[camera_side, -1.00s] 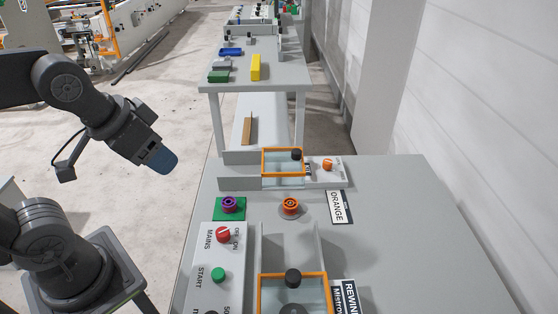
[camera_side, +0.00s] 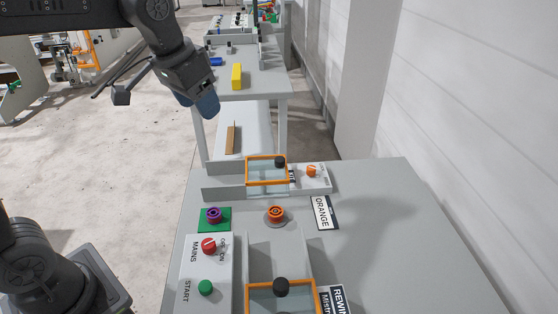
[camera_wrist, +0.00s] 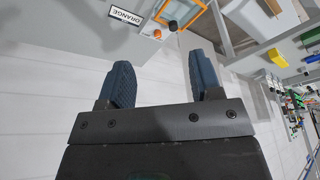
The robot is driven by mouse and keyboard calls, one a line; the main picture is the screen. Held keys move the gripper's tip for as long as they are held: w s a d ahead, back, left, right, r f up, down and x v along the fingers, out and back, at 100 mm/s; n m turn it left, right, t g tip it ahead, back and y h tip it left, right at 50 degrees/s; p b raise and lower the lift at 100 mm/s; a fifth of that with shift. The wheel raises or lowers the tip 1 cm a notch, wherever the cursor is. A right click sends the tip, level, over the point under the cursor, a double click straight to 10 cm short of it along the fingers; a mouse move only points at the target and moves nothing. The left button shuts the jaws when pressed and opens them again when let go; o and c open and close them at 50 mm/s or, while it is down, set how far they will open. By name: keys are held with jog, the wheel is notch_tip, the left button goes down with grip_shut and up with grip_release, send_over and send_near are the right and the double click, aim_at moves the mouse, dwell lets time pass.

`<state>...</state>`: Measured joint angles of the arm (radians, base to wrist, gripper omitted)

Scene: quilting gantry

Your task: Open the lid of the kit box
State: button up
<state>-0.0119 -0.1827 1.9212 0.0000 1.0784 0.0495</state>
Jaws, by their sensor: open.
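I cannot tell for certain which thing is the kit box. Two orange-framed clear panels with black knobs lie over grey-walled bays on the grey bench. The far panel (camera_side: 250,171) is by the back edge; the near panel (camera_side: 248,302) is cut off by the bottom edge. The far panel also shows in the wrist view (camera_wrist: 180,12), at the top. My gripper (camera_side: 198,103) is raised behind and left of the far panel, apart from everything. In the wrist view its two blue fingers (camera_wrist: 158,70) are spread with nothing between them.
The bench (camera_side: 370,235) holds a purple ring (camera_side: 213,215) on a green plate, an orange ring (camera_side: 276,214), a red MAINS knob (camera_side: 209,246) and a green START button (camera_side: 205,287). A second table with a yellow block (camera_side: 237,76) stands behind. The bench's right side is clear.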

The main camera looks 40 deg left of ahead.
jog(key=w+f+g, duration=0.2)
jog(key=w+f, duration=0.1)
jog(key=w, duration=1.1)
jog(key=g, duration=0.2)
send_near(280, 159)
jog(key=shift+m, duration=0.4)
notch_tip(280, 159, down, 10)
jog(key=shift+s+f, duration=0.1)
jog(key=shift+f, duration=0.05)
grip_shut()
